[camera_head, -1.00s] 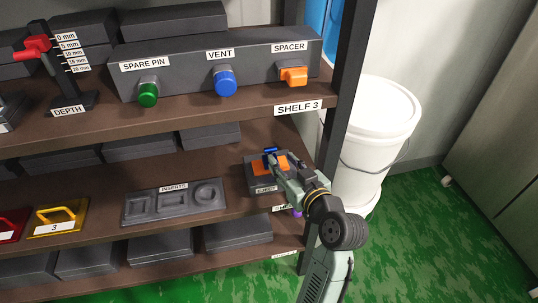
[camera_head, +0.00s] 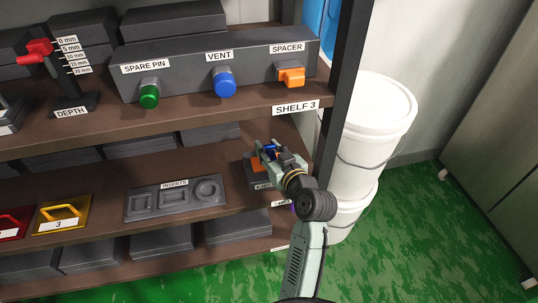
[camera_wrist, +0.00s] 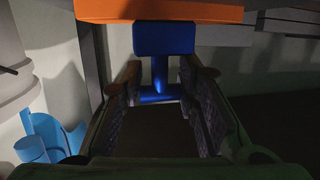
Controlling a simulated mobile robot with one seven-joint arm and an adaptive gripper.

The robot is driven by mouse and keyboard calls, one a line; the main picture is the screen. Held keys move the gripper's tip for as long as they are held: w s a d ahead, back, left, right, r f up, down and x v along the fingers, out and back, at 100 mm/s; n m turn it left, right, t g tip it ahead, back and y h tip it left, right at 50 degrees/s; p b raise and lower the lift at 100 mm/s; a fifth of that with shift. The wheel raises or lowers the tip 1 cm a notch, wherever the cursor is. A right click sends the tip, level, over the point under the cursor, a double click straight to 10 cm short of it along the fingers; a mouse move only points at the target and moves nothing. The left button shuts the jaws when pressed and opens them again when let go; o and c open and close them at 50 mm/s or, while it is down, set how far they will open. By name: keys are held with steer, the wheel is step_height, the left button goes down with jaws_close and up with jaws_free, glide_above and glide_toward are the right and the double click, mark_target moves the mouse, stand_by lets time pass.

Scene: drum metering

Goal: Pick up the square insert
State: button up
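A blue piece (camera_head: 269,147) with a block-like head shows at my gripper, by the dark box with an orange top (camera_head: 252,172) on the lower shelf. In the wrist view the blue piece (camera_wrist: 164,38) has a square-looking head, a thin stem and a crossbar, below an orange block (camera_wrist: 160,10). I cannot tell for sure whether it is the square insert. My gripper (camera_head: 270,152), also in the wrist view (camera_wrist: 160,85), has its fingers apart on either side of the stem, with gaps showing. The tray labelled INSERTS (camera_head: 152,217) has square and round recesses, with no coloured piece in them.
The shelf post (camera_head: 345,90) and a white bucket (camera_head: 372,120) stand right of my gripper. SHELF 3 (camera_head: 220,113), with its spacer, vent and spare pin, overhangs above. A yellow handled plate (camera_head: 75,208) lies at left. Green floor is open at right.

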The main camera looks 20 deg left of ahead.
jaws_close()
steer(key=shift+r, duration=0.1)
